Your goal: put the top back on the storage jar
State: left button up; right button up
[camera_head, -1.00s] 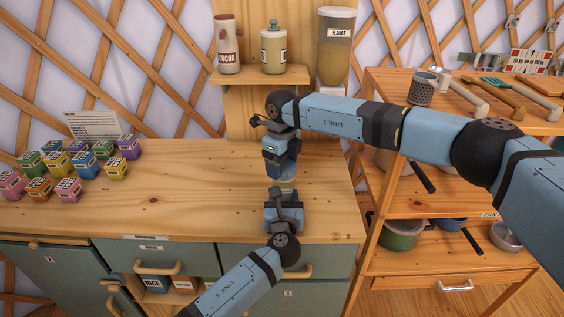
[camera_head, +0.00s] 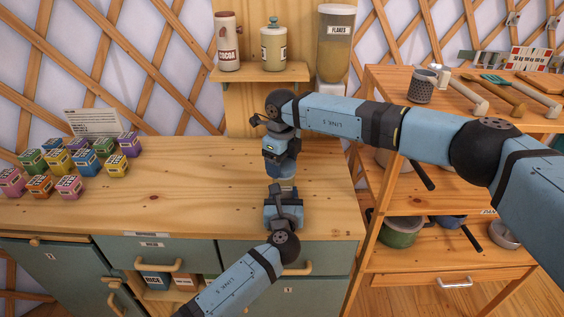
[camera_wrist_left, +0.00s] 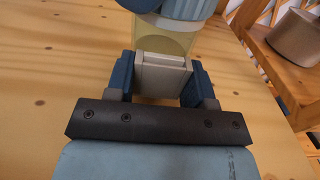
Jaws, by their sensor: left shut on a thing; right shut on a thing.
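The storage jar (camera_wrist_left: 165,42) shows in the left wrist view as a pale yellow body with a pale, block-like part at its near side. My left gripper (camera_wrist_left: 163,72) has its blue fingers on both sides of that part and is shut on it. In the head view the left gripper (camera_head: 286,197) is low over the counter, in front of the jar. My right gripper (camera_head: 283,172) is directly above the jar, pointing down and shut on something.
The jar stands on a wooden counter (camera_head: 180,195), clear to its left. Several small coloured boxes (camera_head: 75,165) sit at the left. A shelving rack (camera_head: 420,270) stands at the right.

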jog(key=shift+d+f, duration=0.1)
jog(key=shift+f, duration=0.2)
jog(key=shift+r, duration=0.2)
jog(key=shift+r, duration=0.55)
dwell(0.5)
jog(key=shift+f, duration=1.05)
dwell(0.6)
jog(key=shift+r, duration=0.4)
jog(key=shift+w+r, duration=0.1)
jog(key=shift+r, duration=0.45)
dwell(0.7)
